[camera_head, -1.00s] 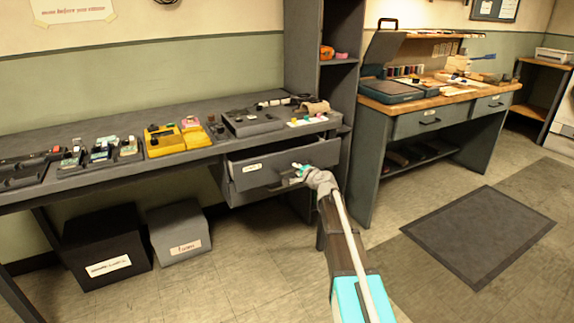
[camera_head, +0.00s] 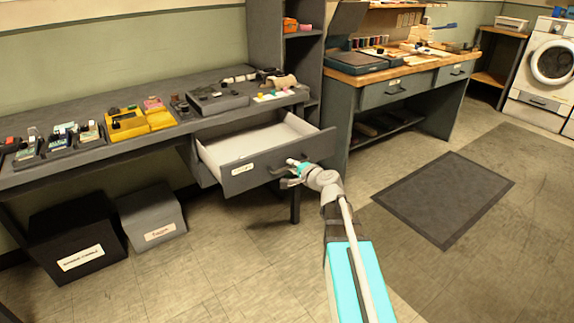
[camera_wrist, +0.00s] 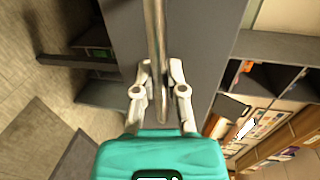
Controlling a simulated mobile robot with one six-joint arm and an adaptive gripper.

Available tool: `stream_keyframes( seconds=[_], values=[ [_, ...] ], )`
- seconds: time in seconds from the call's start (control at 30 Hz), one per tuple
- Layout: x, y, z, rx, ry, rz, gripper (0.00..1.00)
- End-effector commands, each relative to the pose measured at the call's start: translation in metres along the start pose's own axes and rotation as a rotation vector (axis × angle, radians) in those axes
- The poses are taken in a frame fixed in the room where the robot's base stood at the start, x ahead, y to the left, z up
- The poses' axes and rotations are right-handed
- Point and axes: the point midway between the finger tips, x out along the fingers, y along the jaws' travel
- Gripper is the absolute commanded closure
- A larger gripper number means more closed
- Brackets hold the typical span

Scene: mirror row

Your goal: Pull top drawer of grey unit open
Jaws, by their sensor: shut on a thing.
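The grey unit's top drawer (camera_head: 262,166) is pulled well out from under the left bench, and its pale, empty-looking inside shows. Its grey front carries a white label at the left and a bar handle at the right. My gripper (camera_head: 289,173) is at this handle in the head view. In the wrist view, the fingers of my gripper (camera_wrist: 160,98) are shut around the metal bar handle (camera_wrist: 157,40), with the grey drawer front behind it. A lower drawer (camera_head: 204,175) shows only in part, behind and below the top one.
A black bin (camera_head: 75,222) and a grey bin (camera_head: 150,205) stand on the floor under the bench. A dark mat (camera_head: 443,195) lies at the right. A tall shelf (camera_head: 290,75) stands behind the drawer. The floor in front is clear.

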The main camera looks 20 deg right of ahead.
Motion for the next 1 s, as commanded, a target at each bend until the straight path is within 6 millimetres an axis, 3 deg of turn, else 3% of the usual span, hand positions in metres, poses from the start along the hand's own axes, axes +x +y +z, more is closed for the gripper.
stream_keyframes(
  seconds=[0.2, 0.23, 0.4, 1.0],
  values=[
    [0.0007, 0.0000, -0.0024, -0.001, 0.006, 0.000, 1.00],
    [0.0008, 0.0000, -0.0024, -0.001, 0.006, 0.000, 0.81],
    [0.0009, -0.0001, -0.0014, -0.001, 0.004, 0.000, 0.49],
    [0.0008, -0.0002, 0.0001, 0.000, 0.001, 0.000, 0.49]
  ],
)
